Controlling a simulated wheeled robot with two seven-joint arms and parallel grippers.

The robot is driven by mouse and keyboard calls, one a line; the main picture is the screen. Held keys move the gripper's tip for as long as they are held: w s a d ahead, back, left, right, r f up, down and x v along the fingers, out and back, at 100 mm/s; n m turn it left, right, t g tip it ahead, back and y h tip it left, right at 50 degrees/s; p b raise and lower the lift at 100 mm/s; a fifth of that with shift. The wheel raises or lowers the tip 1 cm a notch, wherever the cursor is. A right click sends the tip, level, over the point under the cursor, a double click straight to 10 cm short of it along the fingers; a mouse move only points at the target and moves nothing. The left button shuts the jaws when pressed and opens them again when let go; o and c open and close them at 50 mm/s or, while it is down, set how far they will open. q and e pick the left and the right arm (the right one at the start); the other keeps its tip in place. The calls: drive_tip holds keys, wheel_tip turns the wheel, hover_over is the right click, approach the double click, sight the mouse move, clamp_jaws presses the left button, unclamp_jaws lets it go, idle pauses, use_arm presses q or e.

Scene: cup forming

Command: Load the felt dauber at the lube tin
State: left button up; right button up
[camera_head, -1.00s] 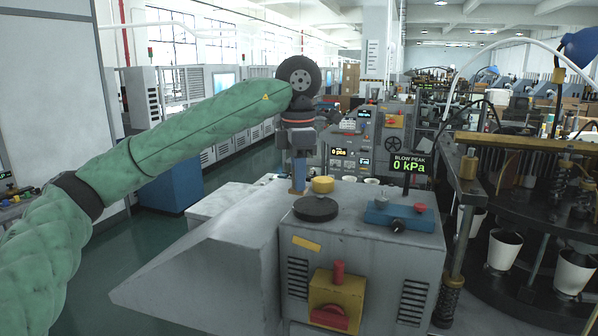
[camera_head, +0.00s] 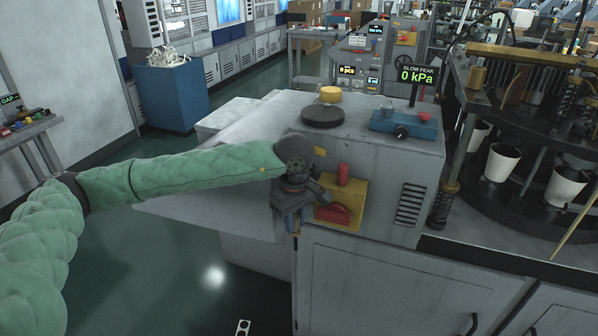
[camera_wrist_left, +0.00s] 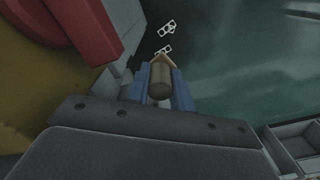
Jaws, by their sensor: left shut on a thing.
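My left gripper (camera_head: 294,222) points down in front of the grey machine's front face, left of the red and yellow switch. It is shut on the felt dauber, whose tan handle (camera_wrist_left: 160,80) shows between the blue fingers in the left wrist view. Its lower end shows as a small brown piece (camera_head: 296,241) in the head view; I cannot make out the felt. On the machine top are a flat black round tin (camera_head: 323,115) and a smaller yellow round one (camera_head: 330,95); I cannot tell which is the lube tin. Both are above and apart from the gripper. My right gripper is out of view.
The yellow switch box (camera_head: 350,217) with its red knob is close beside the gripper; it also shows in the left wrist view (camera_wrist_left: 30,80). A blue block (camera_head: 405,124) sits at the top's right. A carousel with white cups (camera_head: 502,162) stands right. Open floor lies left.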

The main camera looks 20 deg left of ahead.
use_arm(q)
drive_tip(key=s+f+m, duration=0.3)
drive_tip(key=f+m, duration=0.2)
drive_tip(key=f, duration=0.8)
drive_tip(key=s+f+m, duration=0.3)
drive_tip(key=f+m, duration=0.3)
drive_tip(key=f, duration=0.8)
drive_tip(key=shift+a+f, duration=0.25)
drive_tip(key=shift+a, duration=0.1)
